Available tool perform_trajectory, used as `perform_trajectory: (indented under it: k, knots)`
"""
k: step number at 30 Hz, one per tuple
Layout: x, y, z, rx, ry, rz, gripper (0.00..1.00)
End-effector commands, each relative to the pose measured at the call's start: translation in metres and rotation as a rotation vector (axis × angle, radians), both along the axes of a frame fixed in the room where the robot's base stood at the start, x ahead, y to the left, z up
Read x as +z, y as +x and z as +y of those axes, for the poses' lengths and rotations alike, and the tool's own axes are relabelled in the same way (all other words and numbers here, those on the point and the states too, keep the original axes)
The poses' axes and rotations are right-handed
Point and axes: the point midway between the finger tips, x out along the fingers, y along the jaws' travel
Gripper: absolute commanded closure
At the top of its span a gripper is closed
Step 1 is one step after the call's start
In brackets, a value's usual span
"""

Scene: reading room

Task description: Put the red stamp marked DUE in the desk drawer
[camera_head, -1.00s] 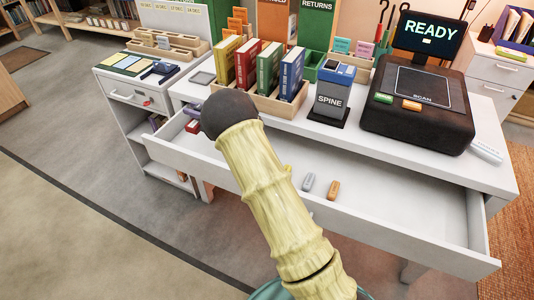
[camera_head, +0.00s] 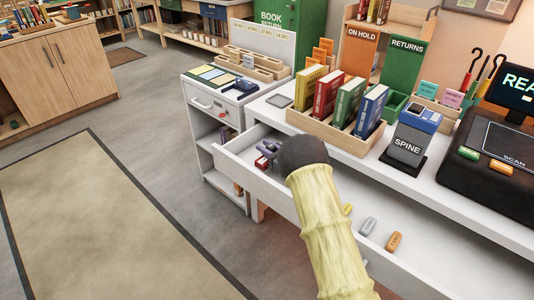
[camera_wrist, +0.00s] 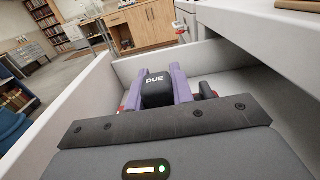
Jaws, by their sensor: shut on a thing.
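My gripper (camera_head: 268,151) is shut on the stamp, at the left end of the open desk drawer (camera_head: 250,183). In the wrist view, the stamp's dark top marked DUE (camera_wrist: 156,90) sits between the two purple fingers. Red shows low beside the fingers in both views. In the wrist view, the pale drawer walls (camera_wrist: 80,105) rise around the gripper and stamp. I cannot tell whether the stamp touches the drawer floor. My dark wrist hides part of the gripper in the head view.
A grey block (camera_head: 368,227) and an orange block (camera_head: 394,241) lie in the drawer, right of my arm. The desktop above holds a book tray (camera_head: 330,131), a SPINE device (camera_head: 405,147) and a scanner (camera_head: 490,190). A low white cabinet (camera_head: 226,180) stands left of the drawer.

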Motion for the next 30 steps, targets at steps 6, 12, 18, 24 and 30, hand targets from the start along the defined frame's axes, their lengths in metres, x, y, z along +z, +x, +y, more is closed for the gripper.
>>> perform_trajectory:
  k: [6,12,18,24,30]
  knots:
    - [-0.022,0.001,-0.001,-0.002,0.001,-0.002,1.0]
    - [-0.021,0.002,-0.005,-0.008,0.0,-0.001,1.0]
    - [-0.023,0.001,-0.003,-0.005,0.0,0.0,0.55]
    - [-0.023,0.0,-0.002,-0.002,0.0,0.0,0.55]
    - [-0.021,-0.003,-0.007,-0.003,-0.001,0.001,0.55]
